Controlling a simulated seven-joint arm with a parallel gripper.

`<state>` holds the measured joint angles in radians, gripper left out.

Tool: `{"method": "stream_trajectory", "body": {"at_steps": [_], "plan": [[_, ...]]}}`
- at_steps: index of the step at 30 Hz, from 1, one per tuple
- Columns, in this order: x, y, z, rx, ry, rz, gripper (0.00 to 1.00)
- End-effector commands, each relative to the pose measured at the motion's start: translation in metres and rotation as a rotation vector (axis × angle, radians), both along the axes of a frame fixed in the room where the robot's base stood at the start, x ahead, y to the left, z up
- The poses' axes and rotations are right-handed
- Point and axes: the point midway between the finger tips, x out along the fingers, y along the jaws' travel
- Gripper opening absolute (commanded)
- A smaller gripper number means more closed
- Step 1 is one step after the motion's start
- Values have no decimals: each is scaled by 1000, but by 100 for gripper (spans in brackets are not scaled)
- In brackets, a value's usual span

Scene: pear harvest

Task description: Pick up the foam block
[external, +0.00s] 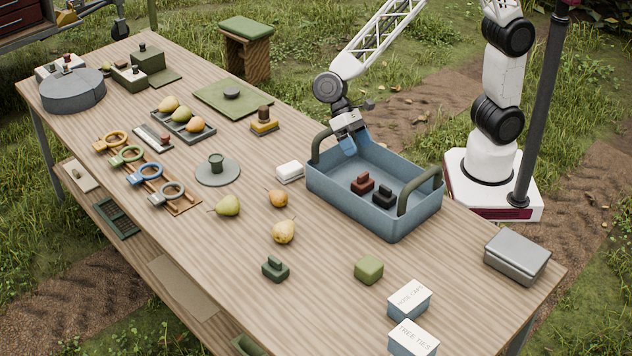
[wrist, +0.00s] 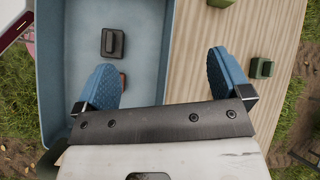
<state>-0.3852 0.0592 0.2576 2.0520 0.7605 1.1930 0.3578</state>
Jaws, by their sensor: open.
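A green cube (external: 369,269), which looks like the foam block, sits on the bare table in front of the blue tray in the external view. My gripper (external: 351,143) is above the left end of the tray, away from the cube. In the wrist view my gripper (wrist: 166,82) has its blue fingers wide apart with nothing between them, one over the tray and one over the table side.
The blue tray (external: 345,209) holds a red block (external: 362,183) and a black block (external: 383,195), with raised handles at its ends. A white block (external: 290,171), pears (external: 283,232), a dark green piece (external: 275,268) and labelled boxes (external: 409,300) stand around.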

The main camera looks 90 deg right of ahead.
Motion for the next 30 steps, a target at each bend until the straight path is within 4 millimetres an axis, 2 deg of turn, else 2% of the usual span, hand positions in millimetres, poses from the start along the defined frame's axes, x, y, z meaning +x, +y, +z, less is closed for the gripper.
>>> {"method": "stream_trajectory", "body": {"at_steps": [1, 11, 21, 27, 30], "plan": [[3, 13, -8, 6, 28, -5, 96], [18, 90, -58, 39, 205, -57, 96], [22, 169, -119, 56, 390, -113, 96], [20, 209, -153, 59, 485, -142, 96], [19, 222, -165, 60, 518, -154, 96]]}}
